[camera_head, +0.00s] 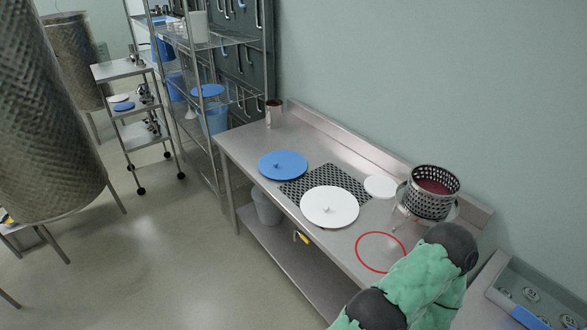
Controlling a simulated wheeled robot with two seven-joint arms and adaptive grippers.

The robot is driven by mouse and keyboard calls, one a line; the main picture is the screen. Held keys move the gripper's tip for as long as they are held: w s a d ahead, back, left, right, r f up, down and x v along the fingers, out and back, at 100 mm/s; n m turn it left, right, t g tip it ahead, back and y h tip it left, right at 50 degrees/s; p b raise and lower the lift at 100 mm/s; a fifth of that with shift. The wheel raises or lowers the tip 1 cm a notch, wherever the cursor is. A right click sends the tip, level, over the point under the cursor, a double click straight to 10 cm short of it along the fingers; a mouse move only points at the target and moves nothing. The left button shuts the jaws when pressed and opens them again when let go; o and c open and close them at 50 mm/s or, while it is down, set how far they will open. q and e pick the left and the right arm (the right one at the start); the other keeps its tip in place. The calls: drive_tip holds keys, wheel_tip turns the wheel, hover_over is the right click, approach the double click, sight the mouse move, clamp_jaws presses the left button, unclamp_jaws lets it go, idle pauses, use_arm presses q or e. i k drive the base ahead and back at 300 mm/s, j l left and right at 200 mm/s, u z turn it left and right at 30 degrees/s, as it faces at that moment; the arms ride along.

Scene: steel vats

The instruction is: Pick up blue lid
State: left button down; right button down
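A round blue lid (283,164) with a small knob on top lies flat on the steel table (345,167), towards its far left end. Its right edge is next to a black perforated mat. A green-covered arm of mine with dark joints comes up from the bottom right over the table's near end, well away from the blue lid. No gripper fingers show, so neither my left nor my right gripper is in view. Nothing is seen touching the lid.
A white lid (329,205) lies partly over the perforated mat (345,181). A red ring (358,252), a white disc (380,187) and a perforated steel basket (432,195) are further right.

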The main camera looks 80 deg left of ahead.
sight(280, 164)
drive_tip(key=i+u, duration=0.2)
drive_tip(key=u, duration=0.15)
drive_tip(key=i+l+u, duration=0.1)
drive_tip(key=u, duration=0.2)
drive_tip(key=i+u, duration=0.1)
drive_tip(key=u, duration=2.1)
drive_tip(key=i+j+z, duration=0.1)
drive_tip(key=i+j, duration=0.3)
drive_tip(key=i+j+z, duration=0.1)
drive_tip(key=i+j, duration=0.25)
drive_tip(key=j, duration=0.25)
drive_tip(key=i+j, duration=0.4)
drive_tip(key=j+z, duration=0.05)
drive_tip(key=j, duration=0.05)
